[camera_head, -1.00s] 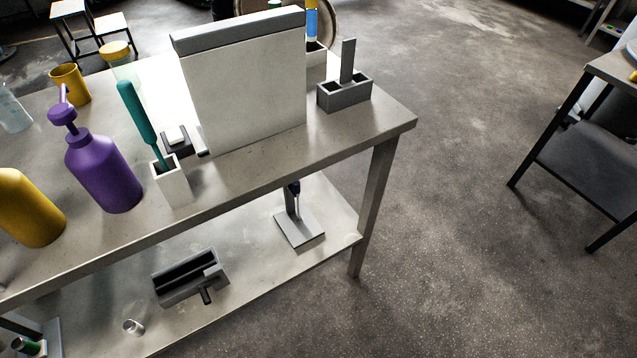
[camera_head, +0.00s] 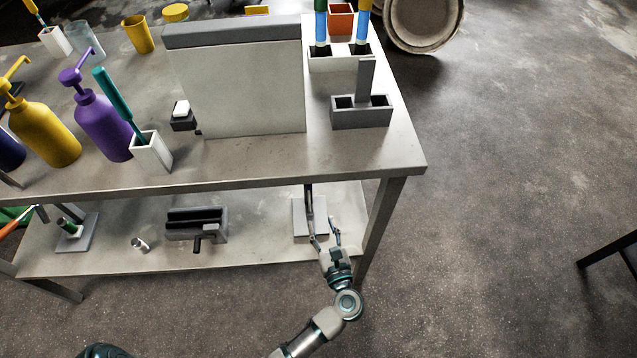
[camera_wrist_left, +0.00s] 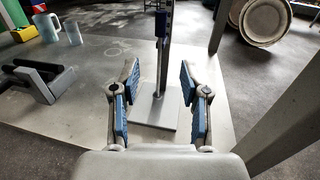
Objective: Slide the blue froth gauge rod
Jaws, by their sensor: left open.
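The froth gauge stands on the lower shelf as a slim upright grey post on a flat grey base plate (camera_head: 299,222). In the left wrist view, a dark blue piece (camera_wrist_left: 163,28) sits high on the post, and the plate (camera_wrist_left: 154,115) lies below. My left gripper (camera_head: 324,230) is open and empty in front of the post. In the left wrist view, the post stands beyond and between the spread blue-padded fingers (camera_wrist_left: 159,80), with no contact visible. The blue piece is hard to make out in the head view. My right gripper is not in view.
The bench top (camera_head: 240,165) overhangs the lower shelf (camera_head: 260,240). A bench leg (camera_head: 380,215) stands close to the right of the gauge. A dark grey slotted block (camera_head: 197,224) and a small metal cup (camera_head: 140,244) lie to the left. Shelf space between block and gauge is clear.

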